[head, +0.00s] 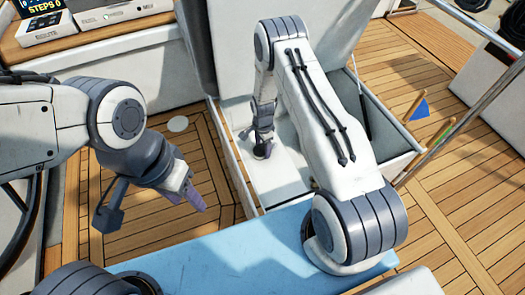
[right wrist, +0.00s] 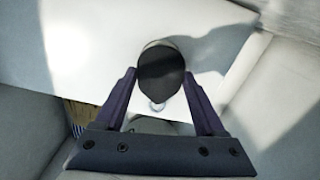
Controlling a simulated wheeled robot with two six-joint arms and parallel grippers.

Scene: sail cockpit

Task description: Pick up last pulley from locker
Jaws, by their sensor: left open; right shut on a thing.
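The pulley (right wrist: 161,75) is a dark, round-faced piece with a pale rim in the right wrist view. It sits between the two purple fingers of my right gripper (right wrist: 161,88), which is shut on it. In the head view my right gripper (head: 262,138) points down with the dark pulley (head: 263,150) at its tips, close over a white surface. I cannot tell whether the pulley still touches that surface. The locker (head: 393,153) stands open, partly hidden behind my right arm. My left gripper (head: 190,192) is open and empty, above the wooden deck.
The raised white lid (head: 220,45) stands behind my right arm. A light blue surface (head: 190,250) lies in front. Wooden handles and a blue piece (head: 419,110) stick up at the right, near a metal rail (head: 480,95). Slatted deck (head: 135,215) lies open below my left gripper.

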